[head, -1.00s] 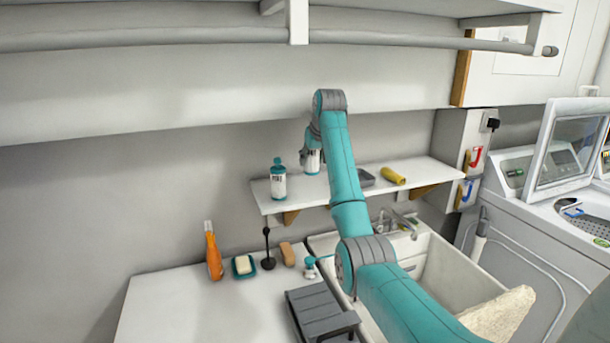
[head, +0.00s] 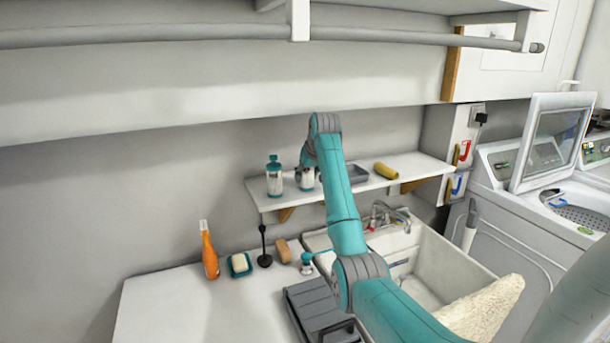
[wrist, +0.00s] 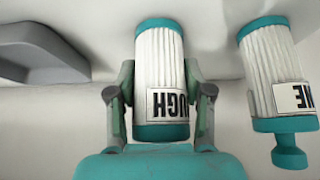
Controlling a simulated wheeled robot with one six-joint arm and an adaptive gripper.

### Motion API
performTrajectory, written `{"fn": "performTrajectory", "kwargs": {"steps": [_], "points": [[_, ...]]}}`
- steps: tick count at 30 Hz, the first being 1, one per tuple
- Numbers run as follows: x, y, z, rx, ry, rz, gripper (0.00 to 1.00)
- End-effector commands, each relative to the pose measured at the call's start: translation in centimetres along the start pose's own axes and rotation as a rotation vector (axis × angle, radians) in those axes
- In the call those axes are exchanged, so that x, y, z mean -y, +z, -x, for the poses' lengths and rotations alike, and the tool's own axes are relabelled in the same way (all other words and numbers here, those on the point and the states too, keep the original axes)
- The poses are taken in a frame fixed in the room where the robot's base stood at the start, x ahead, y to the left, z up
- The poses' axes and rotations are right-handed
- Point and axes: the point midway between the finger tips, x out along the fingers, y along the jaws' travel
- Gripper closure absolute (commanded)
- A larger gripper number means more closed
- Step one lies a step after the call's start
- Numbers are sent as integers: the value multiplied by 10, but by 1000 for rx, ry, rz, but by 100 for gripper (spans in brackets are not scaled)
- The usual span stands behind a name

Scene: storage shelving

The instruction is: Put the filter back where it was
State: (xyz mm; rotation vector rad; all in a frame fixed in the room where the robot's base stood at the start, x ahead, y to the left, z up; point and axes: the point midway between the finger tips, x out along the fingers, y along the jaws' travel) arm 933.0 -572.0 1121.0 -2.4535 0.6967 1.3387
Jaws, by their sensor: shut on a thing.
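The held filter (wrist: 160,80) is a white pleated cylinder with teal end caps and a label on which "UGH" shows upside down. My gripper (wrist: 160,95) is shut around it, one finger on each side. In the head view the filter (head: 307,181) is at the shelf's level, right of a second filter; my wrist hides its upper part. I cannot tell whether its base touches the shelf. The second filter (head: 274,178), white with teal caps and a knob, stands on the shelf. It also shows in the wrist view (wrist: 272,85), apart from the held one.
The white shelf (head: 425,163) carries a grey tray (head: 357,174) and a yellow roll (head: 386,171) to the right. Below are a sink (head: 455,272) and a counter (head: 165,310) with an orange bottle (head: 209,254). A wall panel and rail run above.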

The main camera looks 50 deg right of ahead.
Motion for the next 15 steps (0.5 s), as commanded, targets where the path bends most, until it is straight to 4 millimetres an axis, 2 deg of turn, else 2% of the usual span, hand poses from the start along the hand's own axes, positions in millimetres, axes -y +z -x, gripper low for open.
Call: {"fn": "performTrajectory", "kwargs": {"steps": [2,3,6,15], "points": [[0,1,-2,0,0,0,90],[0,2,-2,1,0,0,47],[0,1,-2,0,0,0,24],[0,1,-2,0,0,0,24]]}}
